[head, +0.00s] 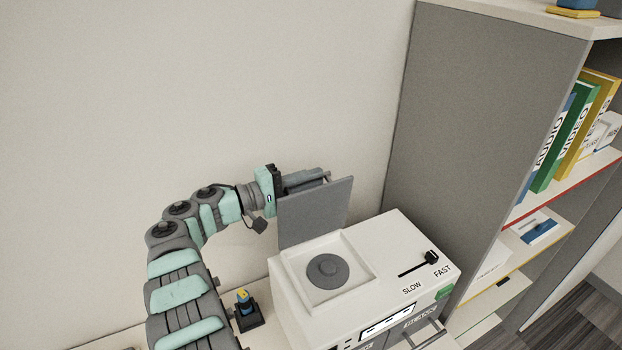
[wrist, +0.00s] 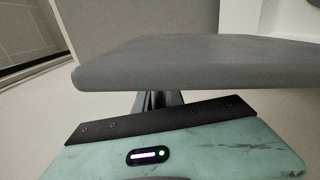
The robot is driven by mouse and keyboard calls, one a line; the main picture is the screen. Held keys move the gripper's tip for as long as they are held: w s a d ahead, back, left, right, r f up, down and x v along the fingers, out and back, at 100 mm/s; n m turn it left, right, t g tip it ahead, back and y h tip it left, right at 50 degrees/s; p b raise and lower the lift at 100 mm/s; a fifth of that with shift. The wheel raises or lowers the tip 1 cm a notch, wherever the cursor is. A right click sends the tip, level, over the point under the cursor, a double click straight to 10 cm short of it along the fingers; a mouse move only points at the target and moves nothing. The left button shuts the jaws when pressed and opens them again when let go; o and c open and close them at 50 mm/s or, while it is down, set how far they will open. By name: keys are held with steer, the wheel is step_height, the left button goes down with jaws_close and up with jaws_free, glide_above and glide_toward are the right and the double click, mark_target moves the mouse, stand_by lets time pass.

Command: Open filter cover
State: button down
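The machine (head: 375,255) is a white box with a slider and SLOW and FAST markings. Its grey filter cover (head: 315,212) stands raised, roughly upright, at the back left of the square recess (head: 352,262). A round grey disc (head: 327,271) sits exposed in the recess. My gripper (head: 318,178) is at the cover's upper edge, with its fingers partly hidden behind the cover. In the wrist view the cover (wrist: 200,60) spans the frame in front of my gripper (wrist: 157,98). The fingers look close together, with nothing visible between them; whether they touch the cover is unclear.
A small black device with a yellow and blue top (head: 244,302) stands left of the machine, close to my arm. A tall grey shelf unit (head: 480,110) with books rises to the right. The wall is close behind.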

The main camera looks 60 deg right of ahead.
steer(key=c, duration=1.5)
jaws_free()
steer(key=shift+o, duration=0.2)
steer(key=b+v, duration=0.5)
steer(key=v, duration=0.5)
steer(key=shift+w+a, duration=0.15)
steer(key=shift+a, duration=0.25)
steer(key=shift+r, duration=0.1)
